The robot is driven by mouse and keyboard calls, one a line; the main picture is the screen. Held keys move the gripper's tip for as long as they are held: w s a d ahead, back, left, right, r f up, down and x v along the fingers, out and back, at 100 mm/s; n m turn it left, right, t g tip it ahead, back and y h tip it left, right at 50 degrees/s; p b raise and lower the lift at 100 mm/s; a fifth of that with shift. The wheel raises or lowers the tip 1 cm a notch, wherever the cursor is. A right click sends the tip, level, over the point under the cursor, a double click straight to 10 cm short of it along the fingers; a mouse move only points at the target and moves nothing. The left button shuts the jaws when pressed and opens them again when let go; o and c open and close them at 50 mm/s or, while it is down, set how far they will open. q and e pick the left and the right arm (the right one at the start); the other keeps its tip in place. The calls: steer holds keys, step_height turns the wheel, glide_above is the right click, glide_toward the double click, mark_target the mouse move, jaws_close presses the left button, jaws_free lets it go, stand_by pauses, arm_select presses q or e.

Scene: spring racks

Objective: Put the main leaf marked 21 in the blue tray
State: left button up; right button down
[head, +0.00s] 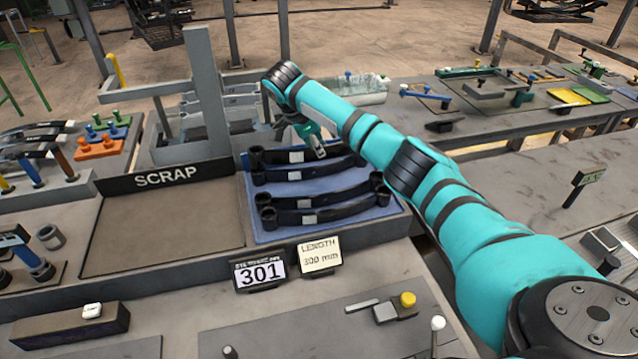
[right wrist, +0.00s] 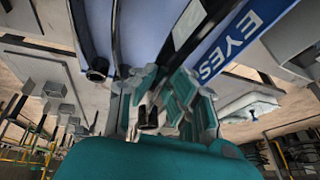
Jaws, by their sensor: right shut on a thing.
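The blue tray (head: 338,222) lies right of the scrap bin and holds several dark main leaves with rolled eyes and small pale labels. The front leaf (head: 345,211) and the rear leaf (head: 275,158) both lie across it. My right gripper (head: 318,148) is over the tray's back part, by the rear leaf. In the right wrist view my right gripper (right wrist: 155,105) is shut on a dark leaf, with a rolled eye (right wrist: 148,119) showing between the fingers. My left gripper is out of view.
The empty scrap bin (head: 165,230) adjoins the tray on the left. A grey press-like stand (head: 207,90) rises behind it. Signs reading 301 (head: 260,273) and length 300 mm (head: 320,256) stand in front.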

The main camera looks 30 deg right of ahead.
mark_target(316, 160)
step_height(316, 160, down, 5)
steer(key=shift+d+f+p, duration=0.1)
steer(key=shift+f+p, duration=0.1)
steer(key=shift+p, duration=0.65)
steer(key=shift+f+p, duration=0.45)
steer(key=shift+f, duration=1.65)
steer(key=c, duration=1.7)
jaws_free()
steer(key=shift+s+f, duration=0.1)
steer(key=shift+f, duration=0.05)
steer(key=shift+o, duration=1.4)
